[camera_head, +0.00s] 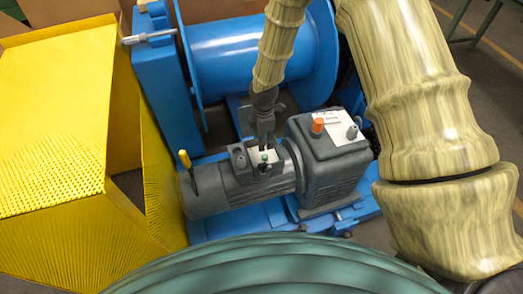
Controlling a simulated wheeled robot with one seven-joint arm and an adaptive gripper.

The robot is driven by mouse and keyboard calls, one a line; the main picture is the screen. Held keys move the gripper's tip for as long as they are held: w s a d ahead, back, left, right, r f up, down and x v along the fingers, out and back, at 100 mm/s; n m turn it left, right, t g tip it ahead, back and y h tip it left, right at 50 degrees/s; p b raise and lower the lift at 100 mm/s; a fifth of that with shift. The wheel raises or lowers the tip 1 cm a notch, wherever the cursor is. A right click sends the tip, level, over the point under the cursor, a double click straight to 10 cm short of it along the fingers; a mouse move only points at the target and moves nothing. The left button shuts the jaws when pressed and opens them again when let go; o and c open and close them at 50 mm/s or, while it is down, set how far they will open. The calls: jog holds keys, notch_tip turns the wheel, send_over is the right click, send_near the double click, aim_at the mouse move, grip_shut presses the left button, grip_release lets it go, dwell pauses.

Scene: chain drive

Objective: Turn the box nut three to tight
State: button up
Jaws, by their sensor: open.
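The dark grey motor (214,192) lies on a blue frame, with a small box (238,158) on its top. The box shows a pale inside with a small green part (264,158) in it. Box nut three cannot be made out at this size. My gripper (265,143) points down over the box, its fingertips close above or at the green part. It is open. Whether the fingers touch anything cannot be told, and they hide part of the box.
A gearbox (335,165) with an orange cap (317,126) and a grey knob (352,132) stands right of the box. A blue drum (225,55) lies behind. Yellow guards (60,130) fill the left.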

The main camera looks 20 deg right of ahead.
aim_at(264, 157)
notch_tip(264, 157, down, 10)
jog(key=shift+s+d+r+p, duration=0.1)
jog(key=shift+p, duration=0.3)
dwell(0.3)
grip_shut()
